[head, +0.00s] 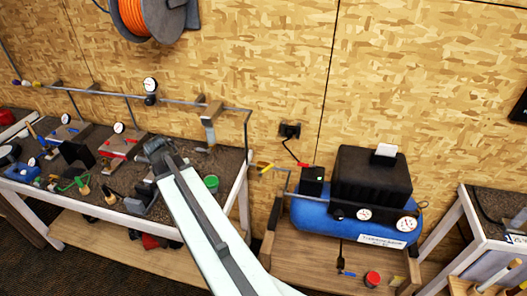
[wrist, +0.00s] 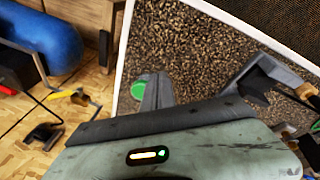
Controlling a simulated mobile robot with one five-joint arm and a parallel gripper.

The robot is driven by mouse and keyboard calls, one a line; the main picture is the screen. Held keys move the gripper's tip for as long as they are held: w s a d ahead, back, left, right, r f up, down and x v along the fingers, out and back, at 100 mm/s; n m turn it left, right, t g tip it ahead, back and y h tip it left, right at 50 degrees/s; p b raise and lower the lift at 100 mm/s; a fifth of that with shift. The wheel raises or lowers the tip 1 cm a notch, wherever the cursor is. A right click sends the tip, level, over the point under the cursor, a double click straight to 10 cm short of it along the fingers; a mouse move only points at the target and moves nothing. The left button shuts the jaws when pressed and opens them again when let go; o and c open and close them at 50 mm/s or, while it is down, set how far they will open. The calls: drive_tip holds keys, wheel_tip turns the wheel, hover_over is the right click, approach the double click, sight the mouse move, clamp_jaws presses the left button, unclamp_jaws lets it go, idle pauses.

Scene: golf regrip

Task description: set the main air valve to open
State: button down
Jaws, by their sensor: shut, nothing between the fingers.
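A small yellow lever (head: 265,168), which looks like the main air valve, sits on the grey pipe between the bench's right end and the blue compressor. It also shows at the left of the wrist view (wrist: 80,97). Whether it lies along or across the pipe is too small to tell. My gripper (head: 157,149) is over the workbench, left of the lever and apart from it. It is shut and empty. My arm reaches up from the bottom of the head view.
The blue compressor (head: 350,222) stands on a low wooden stand to the right. The workbench (head: 226,167) carries clamps, gauges, tools and a green cup (head: 211,183). A grey air pipe (head: 185,101) runs along the wall behind it. An orange hose reel (head: 150,18) hangs above.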

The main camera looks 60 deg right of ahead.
drive_tip(key=s+d+r+m+g+h+p, duration=0.1)
drive_tip(key=s+d+r+m, duration=0.2)
drive_tip(key=d, duration=0.4)
drive_tip(key=s+d+r+m+p, duration=0.1)
drive_tip(key=s+d+r+p, duration=0.15)
drive_tip(key=s+d, duration=0.4)
drive_tip(key=s+d+r+m+g+h+p, duration=0.1)
drive_tip(key=s+d+r+m, duration=0.15)
drive_tip(key=d, duration=0.55)
drive_tip(key=b, duration=1)
approach(267, 168)
wheel_tip(267, 168, down, 3)
drive_tip(key=w+d, duration=0.1)
drive_tip(key=w, duration=0.1)
drive_tip(key=shift+s+d+f+n+b, duration=0.35)
drive_tip(key=shift+s+d+f+b, duration=0.6)
drive_tip(key=shift+s+d+f, duration=0.2)
